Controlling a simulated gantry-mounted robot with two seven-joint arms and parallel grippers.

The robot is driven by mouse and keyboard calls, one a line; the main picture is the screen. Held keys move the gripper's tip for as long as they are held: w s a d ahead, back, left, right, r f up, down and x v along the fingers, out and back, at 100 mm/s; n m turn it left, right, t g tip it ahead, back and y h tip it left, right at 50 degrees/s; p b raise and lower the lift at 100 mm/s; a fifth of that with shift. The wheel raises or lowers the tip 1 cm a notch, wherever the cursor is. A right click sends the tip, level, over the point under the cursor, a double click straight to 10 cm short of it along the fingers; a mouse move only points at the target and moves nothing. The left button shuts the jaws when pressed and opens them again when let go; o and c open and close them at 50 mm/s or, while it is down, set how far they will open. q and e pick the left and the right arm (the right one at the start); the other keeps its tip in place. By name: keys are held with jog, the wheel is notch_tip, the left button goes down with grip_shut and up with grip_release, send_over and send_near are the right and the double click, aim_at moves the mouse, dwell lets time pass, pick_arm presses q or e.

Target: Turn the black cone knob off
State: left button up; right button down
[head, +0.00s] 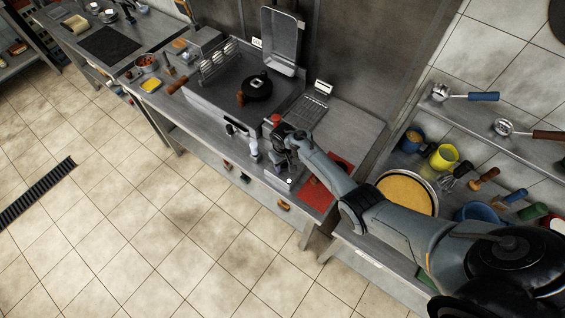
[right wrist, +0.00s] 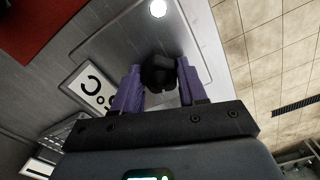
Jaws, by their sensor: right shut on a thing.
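The black cone knob (right wrist: 160,72) sits on a grey metal panel (right wrist: 110,45) in the right wrist view. The purple fingers of my right gripper (right wrist: 160,80) stand on either side of it, shut on it. In the head view my right gripper (head: 283,150) reaches down to the counter's front part and hides the knob. A lit white round lamp (right wrist: 157,8) is on the same panel, and it also shows in the head view (head: 290,181). A white label with a dial mark (right wrist: 94,87) lies beside the knob. My left gripper is not in view.
A black lid (head: 257,87) lies on the cooking surface behind. A red mat (head: 340,173) lies right of the gripper. A round yellow-filled pan (head: 408,192) and a shelf with cups and ladles are at the right. The tiled floor in front is clear.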

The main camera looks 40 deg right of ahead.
jog(key=shift+f, duration=0.1)
jog(key=shift+s+d+n, duration=0.1)
jog(key=shift+n, duration=0.8)
jog(key=n, duration=0.3)
jog(key=shift+p, duration=0.35)
jog(key=shift+n, duration=1)
jog(key=shift+f, duration=0.1)
jog(key=n, duration=0.5)
jog(key=shift+f+b, duration=0.15)
jog(key=shift+b, duration=0.25)
jog(key=shift+s, duration=0.1)
